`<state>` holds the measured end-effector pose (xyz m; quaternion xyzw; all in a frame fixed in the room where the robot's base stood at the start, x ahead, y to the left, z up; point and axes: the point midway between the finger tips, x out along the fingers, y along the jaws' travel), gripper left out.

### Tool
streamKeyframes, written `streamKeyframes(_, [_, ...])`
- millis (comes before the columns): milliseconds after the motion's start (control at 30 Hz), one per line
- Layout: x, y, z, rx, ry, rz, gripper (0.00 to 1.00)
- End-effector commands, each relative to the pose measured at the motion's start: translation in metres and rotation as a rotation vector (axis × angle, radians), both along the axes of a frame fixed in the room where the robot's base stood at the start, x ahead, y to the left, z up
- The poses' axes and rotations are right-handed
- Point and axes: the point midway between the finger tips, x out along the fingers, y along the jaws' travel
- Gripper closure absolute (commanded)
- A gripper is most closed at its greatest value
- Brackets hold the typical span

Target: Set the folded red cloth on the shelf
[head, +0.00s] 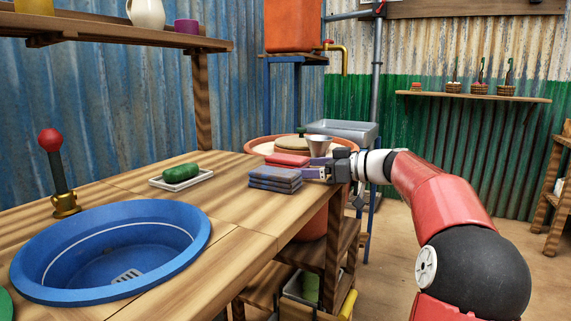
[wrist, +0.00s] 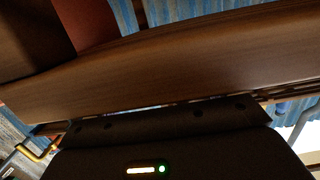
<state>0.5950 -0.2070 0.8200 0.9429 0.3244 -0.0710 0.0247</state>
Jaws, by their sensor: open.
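The folded red cloth (head: 288,160) lies toward the far right end of the wooden table, behind a folded blue cloth stack (head: 275,180). My gripper (head: 312,172) is open at the table's right edge, just right of both cloths. I cannot tell whether its fingers touch either cloth. A small purple patch shows by the fingers; what it is stays unclear. In the wrist view, brown wood fills the middle and no cloth can be made out for sure. A wooden shelf (head: 130,42) is on the blue wall at upper left; another shelf (head: 470,96) is on the green wall.
A blue basin (head: 196,232), a red-knobbed post (head: 58,175) and a green soap on a white dish (head: 205,178) stand on the table. Open floor lies right.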

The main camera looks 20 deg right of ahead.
Motion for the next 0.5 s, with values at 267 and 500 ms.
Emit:
streamKeyframes(267, [0.032, 0.025, 0.000, 0.002, 0.000, 0.002, 0.18])
streamKeyframes(500, [0.037, 0.028, -0.002, 0.000, 0.000, -0.001, 0.18])
